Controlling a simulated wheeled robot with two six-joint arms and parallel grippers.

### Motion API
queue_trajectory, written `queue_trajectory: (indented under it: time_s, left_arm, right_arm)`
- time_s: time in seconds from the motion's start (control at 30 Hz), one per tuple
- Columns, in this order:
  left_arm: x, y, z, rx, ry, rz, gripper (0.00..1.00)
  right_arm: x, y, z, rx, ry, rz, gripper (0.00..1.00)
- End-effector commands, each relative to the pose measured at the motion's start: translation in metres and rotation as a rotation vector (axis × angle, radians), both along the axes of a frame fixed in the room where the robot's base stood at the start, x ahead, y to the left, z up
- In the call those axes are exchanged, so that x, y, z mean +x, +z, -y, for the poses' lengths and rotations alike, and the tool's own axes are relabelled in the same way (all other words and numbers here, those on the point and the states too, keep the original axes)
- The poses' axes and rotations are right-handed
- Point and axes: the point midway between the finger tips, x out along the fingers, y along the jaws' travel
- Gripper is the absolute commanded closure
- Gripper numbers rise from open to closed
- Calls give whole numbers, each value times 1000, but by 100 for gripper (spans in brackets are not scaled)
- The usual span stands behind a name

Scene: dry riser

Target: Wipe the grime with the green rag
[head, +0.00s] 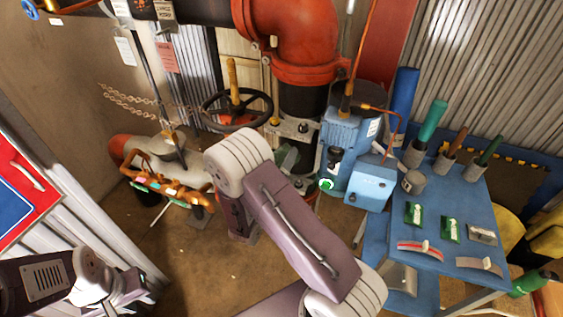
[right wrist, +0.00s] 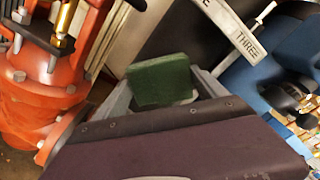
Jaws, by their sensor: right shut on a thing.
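The green rag shows in the right wrist view as a folded, block-like dark green piece (right wrist: 160,80). My right gripper (right wrist: 165,98) is shut on it, with grey fingers on both sides. In the head view my right arm reaches up from the bottom centre and bends down near the big pipe; its forearm hides the gripper and the rag there. My left gripper (head: 132,284) is at the lower left, away from the equipment, and its jaws are too dark and small to read. I cannot make out the grime in either view.
A blue table (head: 465,205) with tools and green-tagged items stands at the right. A blue pump unit (head: 350,145), a red pipe (head: 300,35) and a black handwheel (head: 236,108) stand at the back. A chain (head: 140,103) hangs at the left. Floor at the lower left is clear.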

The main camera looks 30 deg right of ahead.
Motion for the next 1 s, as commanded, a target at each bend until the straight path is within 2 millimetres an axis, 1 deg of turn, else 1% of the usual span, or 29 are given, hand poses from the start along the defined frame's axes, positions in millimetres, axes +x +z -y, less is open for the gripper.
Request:
queue_trajectory:
  time_s: [0.8,1.0]
  left_arm:
    - [0,3,0,0,0,0,70]
    - [0,3,0,0,0,0,70]
  right_arm:
    - [11,0,12,0,-1,0,51]
    - [9,0,16,-1,-2,-2,51]
